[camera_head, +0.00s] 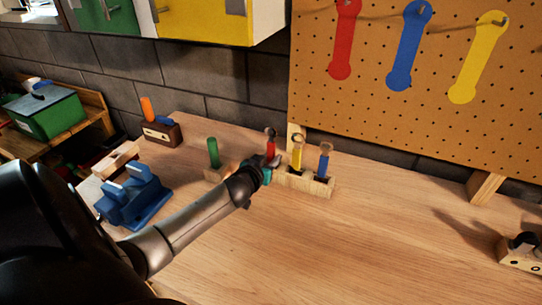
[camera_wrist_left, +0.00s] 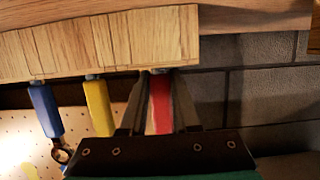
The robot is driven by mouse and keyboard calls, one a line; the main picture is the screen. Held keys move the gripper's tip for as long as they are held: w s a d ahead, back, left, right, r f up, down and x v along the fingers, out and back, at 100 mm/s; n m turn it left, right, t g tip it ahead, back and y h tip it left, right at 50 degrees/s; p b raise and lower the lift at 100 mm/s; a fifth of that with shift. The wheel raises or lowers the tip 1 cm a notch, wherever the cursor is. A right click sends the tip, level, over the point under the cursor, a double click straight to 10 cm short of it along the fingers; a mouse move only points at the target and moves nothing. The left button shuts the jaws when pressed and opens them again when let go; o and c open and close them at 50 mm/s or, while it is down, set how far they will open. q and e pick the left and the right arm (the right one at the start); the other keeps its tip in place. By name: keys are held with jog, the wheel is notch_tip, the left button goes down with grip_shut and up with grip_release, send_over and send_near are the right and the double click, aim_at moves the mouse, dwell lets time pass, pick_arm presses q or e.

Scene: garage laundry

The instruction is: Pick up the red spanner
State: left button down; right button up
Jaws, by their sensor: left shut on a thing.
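The red spanner (camera_head: 270,147) stands upright in a wooden rack (camera_head: 310,184) on the workbench. My left gripper (camera_head: 268,166) is shut on the red spanner. In the left wrist view, the red handle (camera_wrist_left: 160,105) lies between the two dark fingers and its end still meets the rack (camera_wrist_left: 100,45). My left gripper hides part of the rack and the spanner's lower part in the head view. My right gripper is not in view.
A yellow spanner (camera_head: 297,152) and a blue spanner (camera_head: 323,163) stand close to the right in the rack. A green-handled tool (camera_head: 213,152) stands to the left. A blue vise (camera_head: 135,200) is at the left. The bench at right is mostly clear.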

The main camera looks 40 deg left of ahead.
pick_arm(q)
jog(key=shift+r, duration=0.1)
notch_tip(320, 180, up, 18)
jog(key=p, duration=0.5)
jog(key=shift+r, duration=0.95)
